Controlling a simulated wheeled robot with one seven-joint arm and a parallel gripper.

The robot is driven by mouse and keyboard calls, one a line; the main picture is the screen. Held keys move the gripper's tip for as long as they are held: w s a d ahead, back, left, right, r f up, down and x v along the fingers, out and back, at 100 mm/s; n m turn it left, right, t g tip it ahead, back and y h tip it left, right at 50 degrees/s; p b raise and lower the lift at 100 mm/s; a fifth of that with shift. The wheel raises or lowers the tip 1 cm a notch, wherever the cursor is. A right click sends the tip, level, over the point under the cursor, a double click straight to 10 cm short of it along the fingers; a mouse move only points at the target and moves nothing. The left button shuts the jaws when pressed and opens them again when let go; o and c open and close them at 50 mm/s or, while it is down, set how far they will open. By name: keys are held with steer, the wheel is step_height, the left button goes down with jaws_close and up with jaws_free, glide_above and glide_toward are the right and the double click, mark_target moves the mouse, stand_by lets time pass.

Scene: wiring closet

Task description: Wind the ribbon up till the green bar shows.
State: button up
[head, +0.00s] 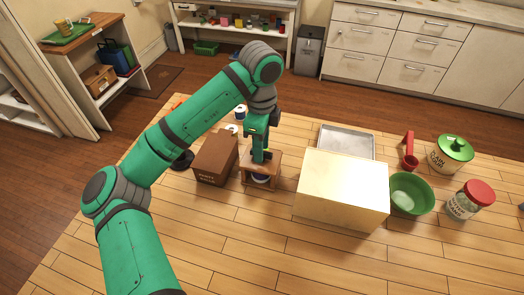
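My gripper (259,156) points down at the top of a small wooden stand (274,161) on the table. Its fingertips are small and dark here, and I cannot tell whether they are open, shut or touching anything. A round blue and white piece (261,179), possibly a spool, shows low at the front of the stand. My wrist covers part of the stand's back. I cannot make out a ribbon or a green bar at this size.
A brown lettered box (214,160) stands close left of the stand. A large pale box (341,188) stands to the right, with a metal tray (346,141) behind it. A green bowl (410,193), a red-lidded jar (470,200) and a green-lidded canister (450,155) stand farther right. The front table is clear.

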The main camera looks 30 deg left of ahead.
steer(key=shift+r, duration=2.8)
step_height(320, 180, up, 11)
steer(key=shift+a+f, duration=0.1)
